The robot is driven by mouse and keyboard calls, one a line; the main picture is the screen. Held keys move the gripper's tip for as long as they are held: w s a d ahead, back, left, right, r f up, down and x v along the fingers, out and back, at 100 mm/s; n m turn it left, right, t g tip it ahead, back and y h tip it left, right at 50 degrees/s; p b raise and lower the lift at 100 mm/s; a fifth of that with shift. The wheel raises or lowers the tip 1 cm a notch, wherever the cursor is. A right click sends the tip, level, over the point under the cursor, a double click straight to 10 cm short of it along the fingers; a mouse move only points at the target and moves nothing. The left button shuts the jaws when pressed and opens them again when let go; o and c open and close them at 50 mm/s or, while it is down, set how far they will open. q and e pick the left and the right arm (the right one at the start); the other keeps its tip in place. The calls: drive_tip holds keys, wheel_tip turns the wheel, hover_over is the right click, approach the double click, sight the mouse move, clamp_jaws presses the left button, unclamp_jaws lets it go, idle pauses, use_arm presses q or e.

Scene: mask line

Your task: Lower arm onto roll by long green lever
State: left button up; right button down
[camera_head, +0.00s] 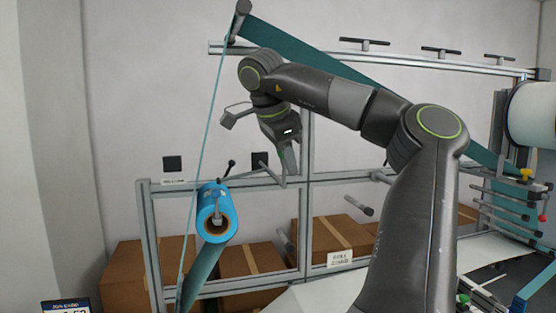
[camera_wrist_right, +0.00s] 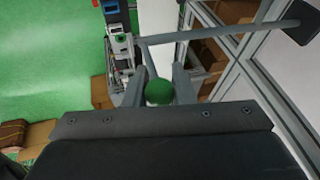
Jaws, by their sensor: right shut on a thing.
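A blue roll (camera_head: 208,197) with a brown core sits on a spindle at the left of the frame, and teal web runs down from it. My right gripper (camera_head: 288,165) reaches down from above, to the right of the roll. In the right wrist view the gripper (camera_wrist_right: 160,88) is shut on the green knob (camera_wrist_right: 159,92) of the lever. In the head view the fingers hide the knob. A thin grey bar (camera_head: 262,173) runs between the roll and my gripper. I cannot tell whether it touches the roll. My left gripper is not in view.
Metal frame rails (camera_head: 152,240) surround the roll. Cardboard boxes (camera_head: 120,265) stand behind and below. In the wrist view a grey bar (camera_wrist_right: 225,32) crosses beyond the fingers.

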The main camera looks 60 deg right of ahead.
drive_tip(key=shift+w+a+g+p, duration=0.15)
drive_tip(key=shift+g+p, duration=0.15)
drive_tip(key=shift+w+a+h, duration=0.1)
drive_tip(key=shift+w+h, duration=0.05)
drive_tip(key=shift+h, duration=0.25)
drive_tip(key=shift+f, duration=0.1)
drive_tip(key=c, duration=1.2)
unclamp_jaws()
drive_tip(key=shift+c, duration=0.2)
drive_tip(key=shift+r+p, duration=0.2)
drive_tip(key=shift+p, duration=0.15)
